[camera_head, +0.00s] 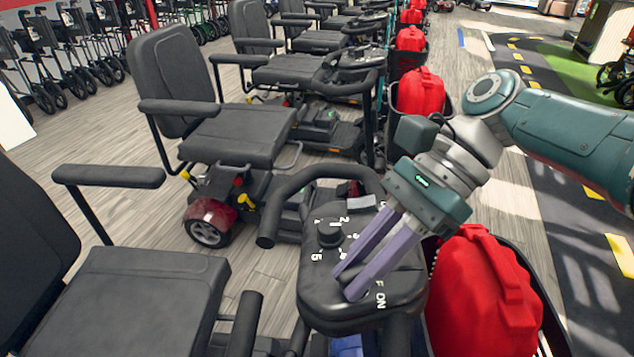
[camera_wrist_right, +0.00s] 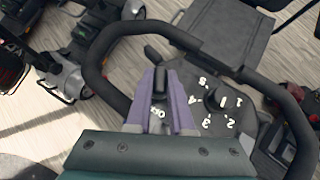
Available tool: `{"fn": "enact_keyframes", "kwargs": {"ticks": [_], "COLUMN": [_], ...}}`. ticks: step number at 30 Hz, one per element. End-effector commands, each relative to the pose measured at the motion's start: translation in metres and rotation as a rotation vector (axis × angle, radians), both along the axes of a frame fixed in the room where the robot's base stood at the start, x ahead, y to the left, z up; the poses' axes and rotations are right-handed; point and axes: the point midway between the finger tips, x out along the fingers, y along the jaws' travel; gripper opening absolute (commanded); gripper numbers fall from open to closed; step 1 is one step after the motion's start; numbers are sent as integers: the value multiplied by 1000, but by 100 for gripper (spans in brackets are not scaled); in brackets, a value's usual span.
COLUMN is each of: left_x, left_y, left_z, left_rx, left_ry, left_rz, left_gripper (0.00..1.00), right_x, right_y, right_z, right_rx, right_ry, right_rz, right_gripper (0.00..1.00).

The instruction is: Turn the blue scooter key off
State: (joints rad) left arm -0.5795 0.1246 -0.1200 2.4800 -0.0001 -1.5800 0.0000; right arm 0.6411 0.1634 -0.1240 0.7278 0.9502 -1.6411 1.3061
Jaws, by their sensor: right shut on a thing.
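The scooter's dark control panel (camera_head: 322,285) is in the lower middle of the head view, with a round numbered dial (camera_head: 330,233) and an ON label beside my fingers. My right gripper (camera_head: 346,284) reaches down from the right, its purple fingertips at the panel near the ON/OFF marking. The fingers are close together and shut on the key, which they mostly hide. A bit of blue body (camera_head: 346,346) shows under the panel. My left gripper is not in view.
Dark looped handlebars (camera_head: 300,176) curve around the panel. A red bag (camera_head: 478,290) sits in the basket just right of it. A black seat (camera_head: 140,290) is at left. More scooters (camera_head: 225,130) stand in a row behind. Open floor (camera_head: 470,90) lies at upper right.

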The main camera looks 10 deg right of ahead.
Motion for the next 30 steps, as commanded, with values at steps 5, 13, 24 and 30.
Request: {"fn": "enact_keyframes", "kwargs": {"ticks": [5,13,24,30], "left_x": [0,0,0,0], "left_y": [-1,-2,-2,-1], "left_z": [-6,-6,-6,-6], "left_rx": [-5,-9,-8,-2], "left_ry": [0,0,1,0], "left_rz": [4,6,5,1], "left_gripper": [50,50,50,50], "right_x": [0,0,0,0], "right_y": [0,0,0,0], "right_z": [-1,-1,-1,-1], "right_rx": [1,1,0,0], "right_ry": [5,7,7,7], "right_rz": [30,39,37,36], "right_gripper": [0,0,44,50]}}
